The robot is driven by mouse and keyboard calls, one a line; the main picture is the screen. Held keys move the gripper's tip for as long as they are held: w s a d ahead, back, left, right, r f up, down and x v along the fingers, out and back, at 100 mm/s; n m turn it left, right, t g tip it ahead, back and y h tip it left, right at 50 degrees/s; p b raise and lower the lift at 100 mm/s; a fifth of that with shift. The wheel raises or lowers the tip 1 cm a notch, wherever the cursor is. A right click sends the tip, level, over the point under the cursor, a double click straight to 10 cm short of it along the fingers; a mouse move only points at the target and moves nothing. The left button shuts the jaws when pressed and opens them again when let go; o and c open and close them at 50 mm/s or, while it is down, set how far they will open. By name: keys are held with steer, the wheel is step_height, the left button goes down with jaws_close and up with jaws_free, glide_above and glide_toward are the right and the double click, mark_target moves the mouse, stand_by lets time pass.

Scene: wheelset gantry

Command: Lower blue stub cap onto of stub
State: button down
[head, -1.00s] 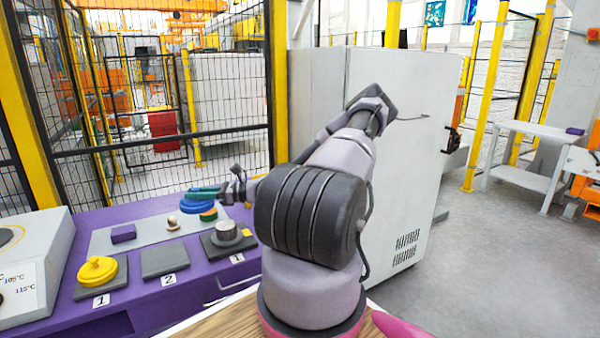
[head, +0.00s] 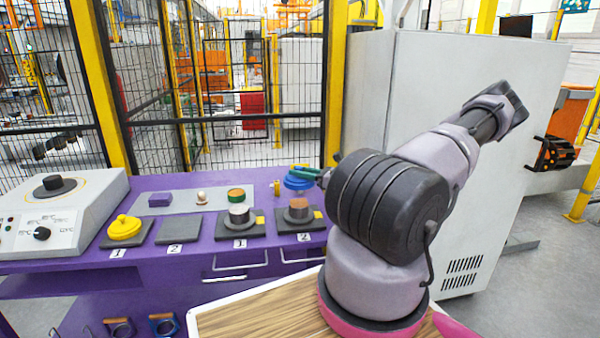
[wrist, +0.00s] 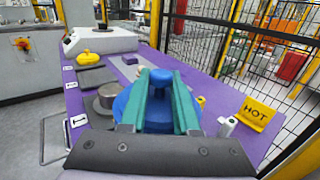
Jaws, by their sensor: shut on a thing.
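My gripper (wrist: 171,104), with green fingers, is shut on the knob of the blue stub cap (wrist: 162,77); the cap's round disc shows beneath the fingers. In the head view the blue cap (head: 298,184) hangs in my gripper (head: 302,171) just above and slightly behind a copper-topped stub (head: 299,206) on the dark pad labelled 2. A gap shows between them. A grey stub (head: 239,215) stands on the neighbouring pad labelled 1; in the wrist view it is left of the cap. The copper-topped stub is hidden in the wrist view.
On the purple bench (head: 190,255) are a yellow cap (head: 124,228), an empty dark pad (head: 180,231), a purple block (head: 160,200), a small knob (head: 201,197) and a green-and-brown round piece (head: 236,194). A yellow HOT sign (wrist: 257,113) stands right of the cap. Mesh fencing is behind.

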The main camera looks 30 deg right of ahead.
steer(key=shift+f, duration=0.1)
glide_above(300, 203)
steer(key=shift+w+a+f, duration=0.1)
steer(key=shift+f, duration=2.75)
steer(key=shift+f, duration=1.95)
steer(key=c, duration=0.6)
jaws_free()
steer(key=shift+o, duration=0.2)
steer(key=v, duration=1)
steer(key=shift+s+d, duration=0.25)
steer(key=shift+s, duration=0.1)
